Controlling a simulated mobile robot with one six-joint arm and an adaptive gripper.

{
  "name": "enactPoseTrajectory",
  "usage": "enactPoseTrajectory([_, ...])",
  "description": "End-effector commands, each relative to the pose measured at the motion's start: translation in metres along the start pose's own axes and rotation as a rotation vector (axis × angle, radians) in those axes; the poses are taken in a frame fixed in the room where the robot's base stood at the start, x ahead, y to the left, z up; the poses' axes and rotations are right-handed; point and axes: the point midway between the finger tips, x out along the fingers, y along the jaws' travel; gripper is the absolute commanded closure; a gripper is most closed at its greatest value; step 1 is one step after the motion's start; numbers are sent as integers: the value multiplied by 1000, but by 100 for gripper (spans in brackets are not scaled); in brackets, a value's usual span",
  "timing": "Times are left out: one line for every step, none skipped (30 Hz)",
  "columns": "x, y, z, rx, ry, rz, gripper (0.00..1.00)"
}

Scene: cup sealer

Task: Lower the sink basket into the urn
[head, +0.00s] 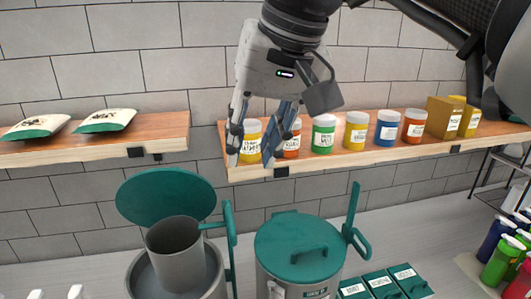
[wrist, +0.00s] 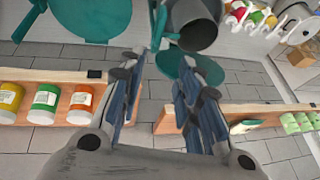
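The sink basket appears to be the dark grey cylinder (head: 174,256) with a teal handle (head: 213,226). It stands upright inside the left grey urn (head: 138,277), its top above the urn's rim. The urn's round teal lid (head: 160,193) is swung open behind it. My gripper (head: 251,155) is open and empty, in front of the right shelf, above and right of the basket and apart from it. In the wrist view, my open fingers (wrist: 166,72) point toward the grey cylinder (wrist: 199,30). The basket's lower part is hidden inside the urn.
A second urn with a closed teal lid (head: 300,243) stands to the right. Several teal-lidded boxes (head: 382,285) and coloured bottles (head: 503,258) are farther right. The right shelf (head: 370,156) holds labelled jars; the left shelf (head: 150,147) holds two bags.

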Motion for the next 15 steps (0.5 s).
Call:
enactPoseTrajectory([2,-1,0,-1,-3,-1,68])
enactPoseTrajectory([4,-1,0,-1,-3,-1,68])
enactPoseTrajectory([8,-1,0,-1,-3,-1,68])
enactPoseTrajectory([12,0,0,0,-3,-1,68])
enactPoseTrajectory([17,0,1,0,-5,-1,68])
enactPoseTrajectory([24,0,1,-1,-4,-1,68])
enactPoseTrajectory([30,0,1,-1,-5,-1,68])
enactPoseTrajectory([36,0,1,-1,-5,-1,68])
enactPoseTrajectory([44,0,1,-1,-6,-1,68])
enactPoseTrajectory([51,0,1,-1,-5,-1,68])
enactPoseTrajectory([58,0,2,-1,-6,-1,68])
enactPoseTrajectory([66,0,1,-1,-5,-1,68])
enactPoseTrajectory([73,0,1,0,-5,-1,68])
enactPoseTrajectory([80,0,1,0,-5,-1,68])
enactPoseTrajectory([88,0,1,0,-4,0,68])
